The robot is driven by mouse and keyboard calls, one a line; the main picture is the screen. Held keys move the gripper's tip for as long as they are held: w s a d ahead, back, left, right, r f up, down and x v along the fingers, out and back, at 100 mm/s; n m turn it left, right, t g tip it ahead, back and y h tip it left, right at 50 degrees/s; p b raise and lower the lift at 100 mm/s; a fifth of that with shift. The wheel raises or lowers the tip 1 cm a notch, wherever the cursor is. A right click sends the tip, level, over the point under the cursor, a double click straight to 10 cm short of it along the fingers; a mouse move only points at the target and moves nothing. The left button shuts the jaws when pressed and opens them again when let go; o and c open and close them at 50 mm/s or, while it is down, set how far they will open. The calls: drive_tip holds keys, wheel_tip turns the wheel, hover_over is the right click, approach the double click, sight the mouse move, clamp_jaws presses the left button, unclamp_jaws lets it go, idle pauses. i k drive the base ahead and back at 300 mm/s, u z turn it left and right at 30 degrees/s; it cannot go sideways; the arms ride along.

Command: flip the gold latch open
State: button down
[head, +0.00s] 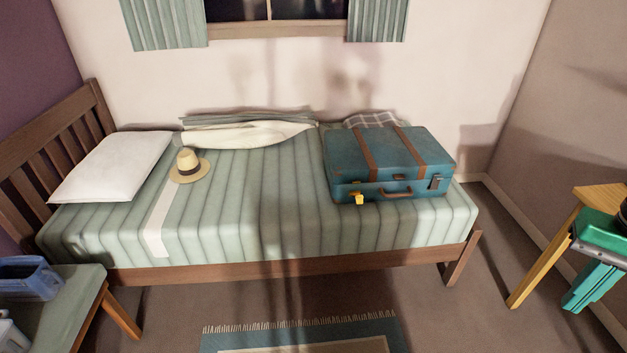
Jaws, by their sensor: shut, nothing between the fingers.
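A teal suitcase (345,164) with two brown straps lies shut on the right part of the bed. A brown handle (397,193) is on its front face. A small gold-yellow piece (359,199) hangs at the left of that face; it may be the gold latch or a tag, and I cannot tell which. A greyish latch (437,182) sits at the right of the front face. Its position is too small to read. My gripper is not in view.
The bed (277,210) has a striped cover, a white pillow (112,165) and a straw hat (188,167). A fringed rug (300,337) lies in front. A side table (75,308) is at left, and a wooden stand (545,255) with teal items at right.

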sight(359, 198)
drive_tip(key=u, duration=0.05)
drive_tip(key=i, duration=1)
drive_tip(key=z, duration=0.3)
